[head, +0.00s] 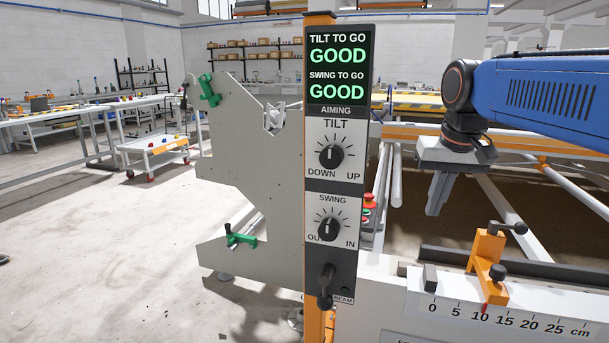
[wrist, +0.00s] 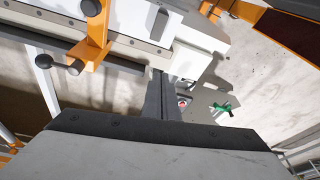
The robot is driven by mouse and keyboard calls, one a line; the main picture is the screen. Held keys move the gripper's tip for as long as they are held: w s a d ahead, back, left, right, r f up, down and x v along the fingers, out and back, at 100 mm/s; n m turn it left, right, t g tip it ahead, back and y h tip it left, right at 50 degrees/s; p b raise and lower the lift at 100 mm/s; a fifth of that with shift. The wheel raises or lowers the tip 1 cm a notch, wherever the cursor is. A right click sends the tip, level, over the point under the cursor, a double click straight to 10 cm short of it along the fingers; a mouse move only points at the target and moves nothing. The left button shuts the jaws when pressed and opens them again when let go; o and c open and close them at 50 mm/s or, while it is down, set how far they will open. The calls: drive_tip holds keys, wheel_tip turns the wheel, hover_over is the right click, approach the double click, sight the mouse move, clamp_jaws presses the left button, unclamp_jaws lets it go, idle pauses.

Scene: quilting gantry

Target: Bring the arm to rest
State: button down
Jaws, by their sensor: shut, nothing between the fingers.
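My gripper (head: 438,196) hangs from the end of my blue arm (head: 545,90) at the right of the head view. Its fingers point down and are shut with nothing between them. It is in the air, to the right of the control panel and apart from it. In the wrist view the closed fingers (wrist: 161,95) show at the middle, above the rail area. The control panel (head: 335,180) reads GOOD for both tilt and swing. It carries a tilt knob (head: 331,153), a swing knob (head: 328,229) and a dark beam lever (head: 325,283).
An orange clamp stop (head: 487,262) stands on the scaled white rail (head: 420,300), its red pointer near 10 cm. A grey plate (head: 255,190) with green clamps stands left of the panel. A red button (head: 369,200) sits behind the panel. Open floor lies at the left.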

drive_tip(key=s+d+f+n+t, duration=0.1)
drive_tip(key=s+f, duration=1.9)
drive_tip(key=shift+s+t, duration=0.2)
drive_tip(key=shift+t, duration=0.1)
